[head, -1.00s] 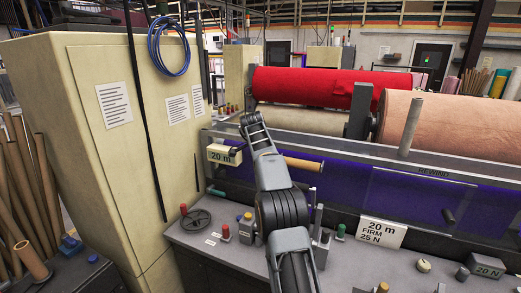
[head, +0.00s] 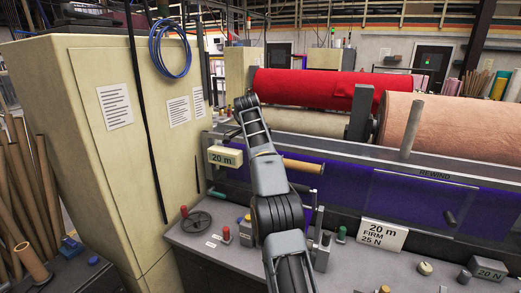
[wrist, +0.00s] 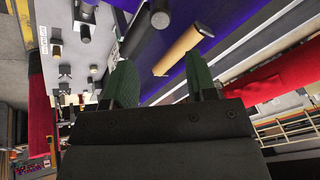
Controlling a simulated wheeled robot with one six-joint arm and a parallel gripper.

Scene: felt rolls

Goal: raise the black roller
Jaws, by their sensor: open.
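My gripper (wrist: 160,88) is open, with two dark green fingers spread apart and nothing between them in the wrist view. A black cylinder, which looks like the black roller (wrist: 145,32), lies beyond the fingertips in the wrist view, beside and roughly parallel to a tan roller (wrist: 183,48). It is apart from the fingers. In the head view my arm seems to hide most of it. The tan roller (head: 303,166) sticks out right of my arm there.
A tall beige cabinet (head: 90,130) stands close on the left. A grey console (head: 205,248) with knobs and a handwheel is below. A rail (head: 410,173), a red roll (head: 310,87) and a pink roll (head: 455,130) are behind. A "20 m" sign (head: 224,156) is near my arm.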

